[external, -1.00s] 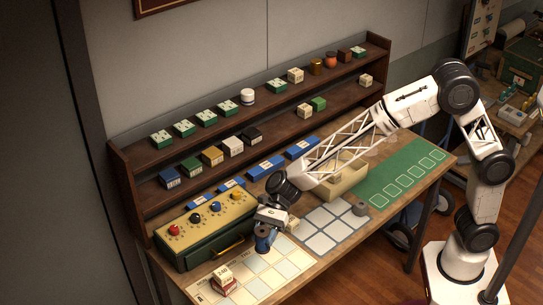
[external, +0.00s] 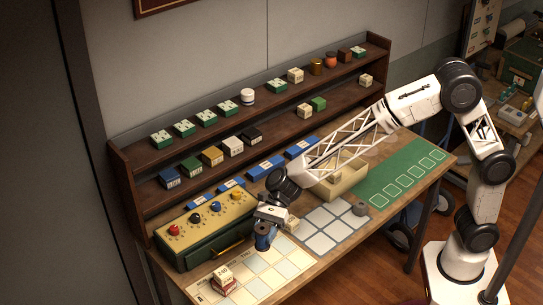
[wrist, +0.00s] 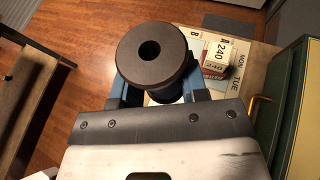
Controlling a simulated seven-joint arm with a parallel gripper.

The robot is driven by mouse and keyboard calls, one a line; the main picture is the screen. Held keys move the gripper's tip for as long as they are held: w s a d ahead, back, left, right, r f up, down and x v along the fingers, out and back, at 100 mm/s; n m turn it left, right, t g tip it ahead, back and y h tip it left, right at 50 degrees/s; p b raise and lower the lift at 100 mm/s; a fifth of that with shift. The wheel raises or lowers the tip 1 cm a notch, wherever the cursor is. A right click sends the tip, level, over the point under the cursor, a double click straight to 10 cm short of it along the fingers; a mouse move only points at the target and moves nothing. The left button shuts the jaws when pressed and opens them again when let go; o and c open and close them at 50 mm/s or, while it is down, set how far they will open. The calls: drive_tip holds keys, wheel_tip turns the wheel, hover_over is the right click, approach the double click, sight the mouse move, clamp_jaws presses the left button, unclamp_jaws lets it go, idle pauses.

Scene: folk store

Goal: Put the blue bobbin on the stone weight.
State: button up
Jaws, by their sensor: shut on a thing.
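The blue bobbin (external: 263,240) is in my gripper (external: 264,231), over the cream mat near the green cabinet. In the wrist view the bobbin (wrist: 152,52) shows its dark round end with a hole, between the two fingers of my gripper (wrist: 157,88). The fingers are shut on it. Its height above the mat is hard to tell.
The cream mat (external: 262,270) bears stacked boxes (external: 222,276) at its left. The green cabinet (external: 207,243) with knobs stands left of my gripper. An open tray (external: 345,184) lies behind the stone weight. The green mat (external: 400,180) at right looks clear.

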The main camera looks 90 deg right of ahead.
drive_tip(key=shift+d, duration=0.15)
drive_tip(key=s+d+f, duration=0.1)
drive_tip(key=s+d, duration=0.4)
drive_tip(key=d, duration=0.3)
drive_tip(key=s+d+m+t, duration=0.1)
drive_tip(key=s+d, duration=0.3)
drive_tip(key=d, duration=0.3)
drive_tip(key=s+d+f, duration=0.1)
drive_tip(key=s+d, duration=0.4)
drive_tip(key=d, duration=0.3)
drive_tip(key=s+d+f, duration=0.1)
drive_tip(key=s+d, duration=0.3)
drive_tip(key=s, duration=0.3)
drive_tip(key=s+d+f+m+t+h, duration=0.1)
drive_tip(key=s+d, duration=0.3)
drive_tip(key=s, duration=0.3)
drive_tip(key=s+d+f, duration=0.1)
drive_tip(key=s+d, duration=0.3)
drive_tip(key=s, duration=0.3)
drive_tip(key=shift+s+f+m+t, duration=0.25)
drive_tip(key=shift+s+m+t, duration=0.05)
drive_tip(key=shift+m+t, duration=0.1)
drive_tip(key=shift+f, duration=2)
drive_tip(key=shift+f, duration=0.1)
